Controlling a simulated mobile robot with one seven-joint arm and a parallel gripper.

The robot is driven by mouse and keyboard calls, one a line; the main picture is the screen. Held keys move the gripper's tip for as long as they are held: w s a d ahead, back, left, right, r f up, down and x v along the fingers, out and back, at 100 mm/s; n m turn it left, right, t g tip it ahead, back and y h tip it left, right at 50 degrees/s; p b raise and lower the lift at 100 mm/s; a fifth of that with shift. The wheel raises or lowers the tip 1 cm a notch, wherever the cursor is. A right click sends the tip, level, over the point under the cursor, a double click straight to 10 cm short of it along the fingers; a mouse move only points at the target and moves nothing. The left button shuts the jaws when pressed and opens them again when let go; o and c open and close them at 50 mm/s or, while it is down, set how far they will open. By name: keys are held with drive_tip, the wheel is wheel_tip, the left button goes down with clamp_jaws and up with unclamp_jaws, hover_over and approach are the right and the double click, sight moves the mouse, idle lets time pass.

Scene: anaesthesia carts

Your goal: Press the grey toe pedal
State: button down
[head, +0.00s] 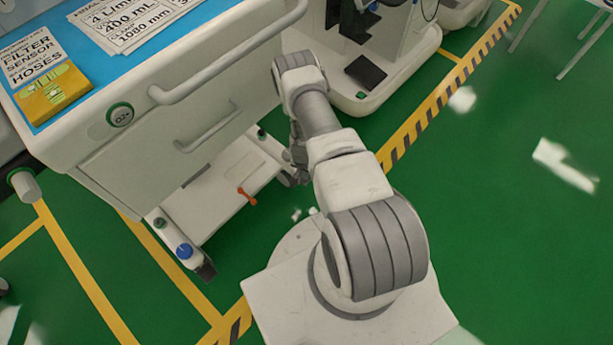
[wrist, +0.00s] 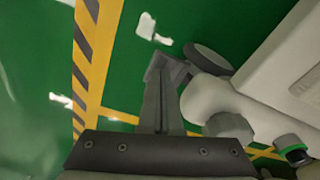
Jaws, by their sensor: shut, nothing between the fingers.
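My gripper (wrist: 165,72) is shut and empty in the wrist view. Its fingertips are beside the pale leg of the cart base, close to a dark grey disc (wrist: 208,57) at the end of that leg. I cannot tell whether the tips touch it. No part is clearly the grey toe pedal; the disc may be a castor wheel. In the head view my gripper (head: 300,165) is low by the right end of the cart base (head: 222,192), mostly hidden by my arm.
The base carries a blue knob (head: 184,251), a dark green knob (head: 160,222) and an orange lever (head: 246,196). The white cart (head: 190,110) with handles overhangs it. Another white machine base (head: 345,95) stands behind my arm. Green floor at right is open.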

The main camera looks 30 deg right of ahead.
sight(302, 183)
idle(0.3)
wheel_tip(302, 183, down, 2)
drive_tip(key=shift+f, duration=0.1)
drive_tip(key=shift+s+a+r+p, duration=0.7)
drive_tip(key=shift+s+a+p, duration=0.25)
drive_tip(key=shift+a, duration=0.25)
drive_tip(key=shift+f, duration=0.1)
